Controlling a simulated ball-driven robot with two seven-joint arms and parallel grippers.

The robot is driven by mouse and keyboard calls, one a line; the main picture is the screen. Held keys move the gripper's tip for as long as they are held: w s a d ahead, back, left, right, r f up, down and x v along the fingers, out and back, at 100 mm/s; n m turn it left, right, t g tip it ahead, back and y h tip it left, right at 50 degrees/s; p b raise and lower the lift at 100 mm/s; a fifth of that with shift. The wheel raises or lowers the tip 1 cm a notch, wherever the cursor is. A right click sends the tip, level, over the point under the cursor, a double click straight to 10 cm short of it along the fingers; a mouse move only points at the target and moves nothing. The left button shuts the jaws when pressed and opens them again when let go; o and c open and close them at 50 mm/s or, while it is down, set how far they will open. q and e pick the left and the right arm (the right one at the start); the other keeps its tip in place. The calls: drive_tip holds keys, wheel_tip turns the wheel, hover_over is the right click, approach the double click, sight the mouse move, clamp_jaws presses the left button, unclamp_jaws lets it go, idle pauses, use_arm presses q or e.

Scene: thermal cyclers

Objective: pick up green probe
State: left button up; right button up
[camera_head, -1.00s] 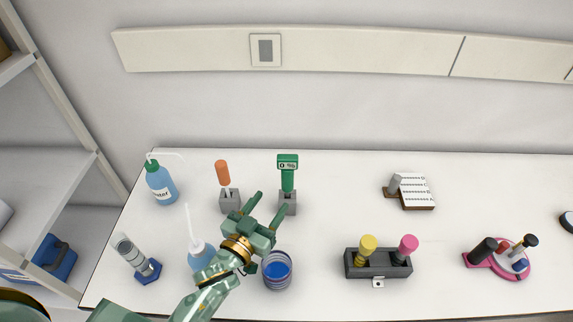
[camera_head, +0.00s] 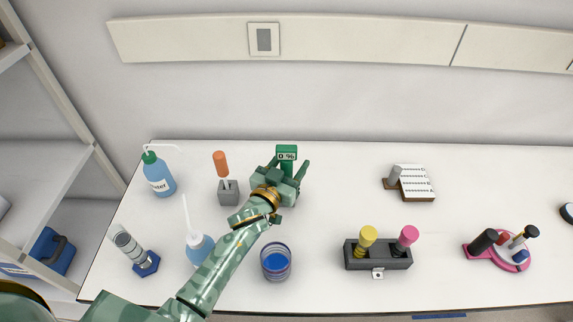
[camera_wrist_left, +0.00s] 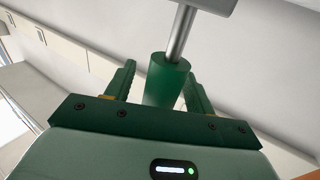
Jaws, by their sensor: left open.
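The green probe (camera_head: 287,153) has a green head with a small digital display. It stands upright in a grey block, which is mostly hidden by my left gripper in the head view. My left gripper (camera_head: 288,165) is open, with one finger on each side of the probe just below its display. In the left wrist view the probe's green handle (camera_wrist_left: 167,80) lies between the two open fingers, with its metal shaft running to the grey block (camera_wrist_left: 212,5). I cannot tell whether either finger touches it. My right gripper is not in view.
An orange-handled tool (camera_head: 220,163) stands in a grey block just left. Wash bottles (camera_head: 159,176) (camera_head: 199,249) and a blue jar (camera_head: 276,263) are near my left arm. A black rack (camera_head: 378,255) with yellow and pink tools is to the right. The back middle of the bench is clear.

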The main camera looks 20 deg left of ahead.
use_arm(q)
drive_tip(key=c, duration=0.7)
drive_tip(key=shift+r, duration=0.1)
wheel_tip(320, 180, up, 10)
drive_tip(key=p, duration=0.4)
